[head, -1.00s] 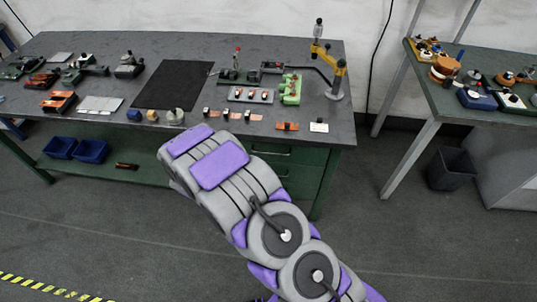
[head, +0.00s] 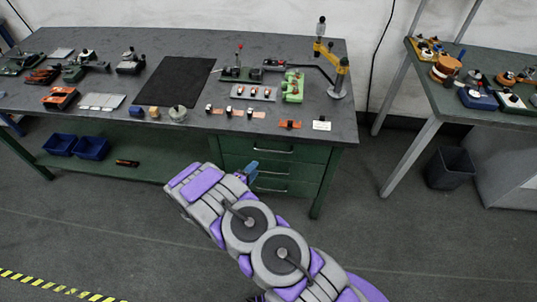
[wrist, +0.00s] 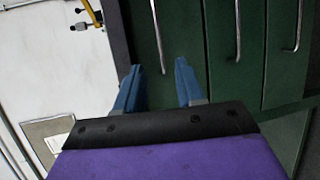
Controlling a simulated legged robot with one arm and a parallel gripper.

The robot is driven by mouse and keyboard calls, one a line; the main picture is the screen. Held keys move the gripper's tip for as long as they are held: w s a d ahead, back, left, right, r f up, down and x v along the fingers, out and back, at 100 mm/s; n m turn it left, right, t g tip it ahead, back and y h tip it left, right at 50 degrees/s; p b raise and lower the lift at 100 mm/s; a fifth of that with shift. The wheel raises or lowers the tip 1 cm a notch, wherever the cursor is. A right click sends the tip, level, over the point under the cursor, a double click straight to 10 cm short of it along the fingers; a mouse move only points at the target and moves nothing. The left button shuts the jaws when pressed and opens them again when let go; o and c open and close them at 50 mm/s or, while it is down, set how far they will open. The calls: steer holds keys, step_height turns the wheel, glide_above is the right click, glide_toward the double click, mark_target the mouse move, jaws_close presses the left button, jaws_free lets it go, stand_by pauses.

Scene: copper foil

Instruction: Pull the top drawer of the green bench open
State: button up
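The green bench (head: 330,165) has a stack of three green drawers under its right end, all closed. The top drawer (head: 232,145) has a metal bar handle (head: 273,151). In the wrist view the bench appears turned sideways, with the top drawer's handle (wrist: 157,35) leftmost. My gripper (wrist: 159,66) is open and empty, its two blue fingers apart. The near end of the handle shows between the fingertips in that view; I cannot tell if they touch it. In the head view my gripper (head: 250,170) is low in front of the drawers, partly hidden by my arm.
The lower drawers' handles (wrist: 237,30) (wrist: 298,25) lie to the right in the wrist view. Tools and parts cover the grey benchtop (head: 230,55). Blue bins (head: 91,147) sit on the lower shelf. A black bin (head: 450,168) stands at right. The floor in front is clear.

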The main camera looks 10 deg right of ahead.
steer(key=b+x, duration=0.2)
steer(key=x, duration=1.1)
steer(key=shift+s+d, duration=0.2)
steer(key=shift+c, duration=0.5)
jaws_close()
